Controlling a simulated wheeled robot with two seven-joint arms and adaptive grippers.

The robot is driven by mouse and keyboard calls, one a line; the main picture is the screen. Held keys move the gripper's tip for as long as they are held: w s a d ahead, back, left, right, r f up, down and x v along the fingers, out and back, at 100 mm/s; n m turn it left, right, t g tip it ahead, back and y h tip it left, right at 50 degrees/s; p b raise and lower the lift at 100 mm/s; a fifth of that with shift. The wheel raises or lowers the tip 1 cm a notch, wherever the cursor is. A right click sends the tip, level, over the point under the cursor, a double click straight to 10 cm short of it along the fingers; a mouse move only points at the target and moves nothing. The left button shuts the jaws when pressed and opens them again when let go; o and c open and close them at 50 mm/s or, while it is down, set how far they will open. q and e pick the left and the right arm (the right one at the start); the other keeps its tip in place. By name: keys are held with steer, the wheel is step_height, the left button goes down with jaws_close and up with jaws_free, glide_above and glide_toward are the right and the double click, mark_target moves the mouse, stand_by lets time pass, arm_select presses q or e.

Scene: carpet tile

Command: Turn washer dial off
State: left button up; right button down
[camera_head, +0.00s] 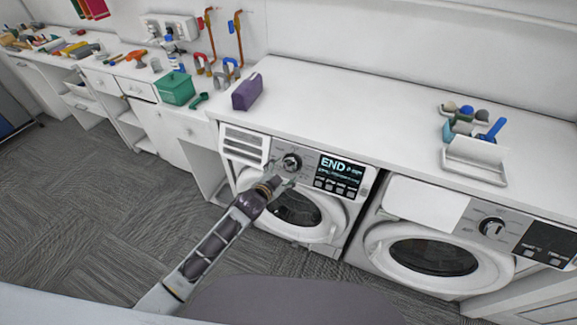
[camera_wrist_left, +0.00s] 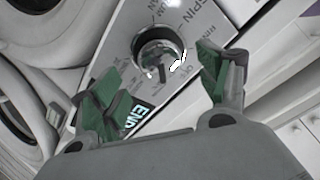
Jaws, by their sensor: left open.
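The left washer (camera_head: 296,217) has a silver and black dial (camera_head: 291,162) on its control panel. Its lit display (camera_head: 341,167) reads "END". In the left wrist view the dial (camera_wrist_left: 158,52) sits in a ring of printed labels, just beyond my fingertips. My left gripper (camera_head: 279,175) is open in front of the panel, a little below the dial. In the left wrist view its green-padded fingers (camera_wrist_left: 165,85) are spread to either side of the dial, with nothing between them. I cannot tell whether they touch the panel. My right gripper is not in view.
A second washer (camera_head: 437,255) with its own dial (camera_head: 492,227) and a dark display stands to the right. A white counter (camera_head: 340,112) runs above both, holding a purple box (camera_head: 247,92) and a white tray (camera_head: 476,158). Carpeted floor (camera_head: 75,215) lies open at left.

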mark_target(288, 166)
arm_select(q)
steer(key=shift+x, duration=2.45)
steer(key=c, duration=1)
